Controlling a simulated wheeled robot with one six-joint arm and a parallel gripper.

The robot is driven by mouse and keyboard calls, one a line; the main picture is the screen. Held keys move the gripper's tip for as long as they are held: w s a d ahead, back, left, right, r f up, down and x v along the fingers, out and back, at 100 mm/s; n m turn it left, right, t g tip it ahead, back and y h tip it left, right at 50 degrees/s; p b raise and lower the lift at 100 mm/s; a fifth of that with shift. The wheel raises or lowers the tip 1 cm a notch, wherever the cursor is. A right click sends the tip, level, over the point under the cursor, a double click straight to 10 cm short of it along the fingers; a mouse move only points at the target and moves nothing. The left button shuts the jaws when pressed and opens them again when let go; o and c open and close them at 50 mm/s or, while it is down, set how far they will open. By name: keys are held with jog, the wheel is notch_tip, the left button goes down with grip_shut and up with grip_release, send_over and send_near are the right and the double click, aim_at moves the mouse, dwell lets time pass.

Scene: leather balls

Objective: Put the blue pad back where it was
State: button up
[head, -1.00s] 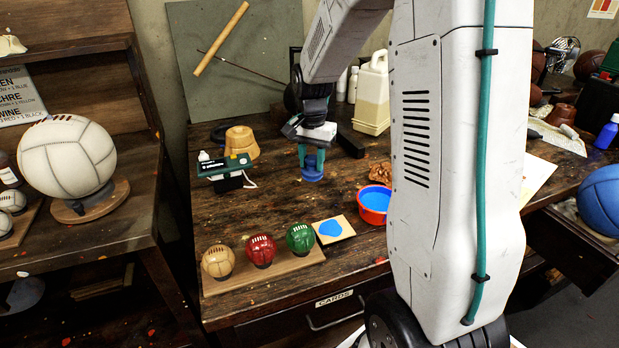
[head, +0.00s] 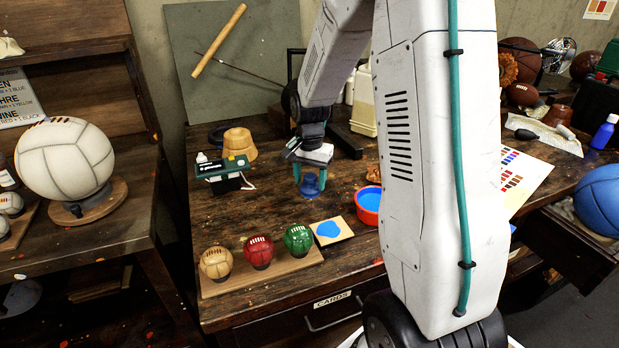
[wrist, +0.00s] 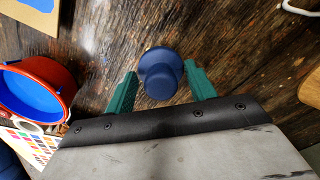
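The blue pad (head: 311,187) is a round blue piece with a knob on top. It stands upright on the dark wooden bench, behind the blue-painted card. In the wrist view the pad (wrist: 160,74) lies between the two green fingers, with a gap on either side. My gripper (head: 312,176) is open and points down over the pad, its fingers around the knob; it also shows in the wrist view (wrist: 162,84). Part of the pad's base is hidden under the knob in the wrist view.
A red tub of blue paint (head: 368,213) stands right of the pad. The card with a blue patch (head: 346,231) and a board with three small balls (head: 225,287) lie in front. A green-topped device (head: 222,167) and a tan block (head: 240,142) stand left. Bare bench surrounds the pad.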

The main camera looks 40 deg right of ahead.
aim_at(310, 177)
notch_tip(310, 177, up, 11)
jog(key=s+a+r+n, duration=0.3)
jog(key=s+a+r, duration=0.2)
jog(key=a+r, duration=0.1)
jog(key=s+a+n, duration=0.4)
jog(key=s+a, duration=0.1)
jog(key=s, duration=0.6)
jog(key=s+a+r+n+t, duration=0.1)
jog(key=s+a+n, duration=0.4)
jog(key=s, duration=0.6)
jog(key=shift+s+a, duration=0.15)
jog(key=shift+a, duration=0.2)
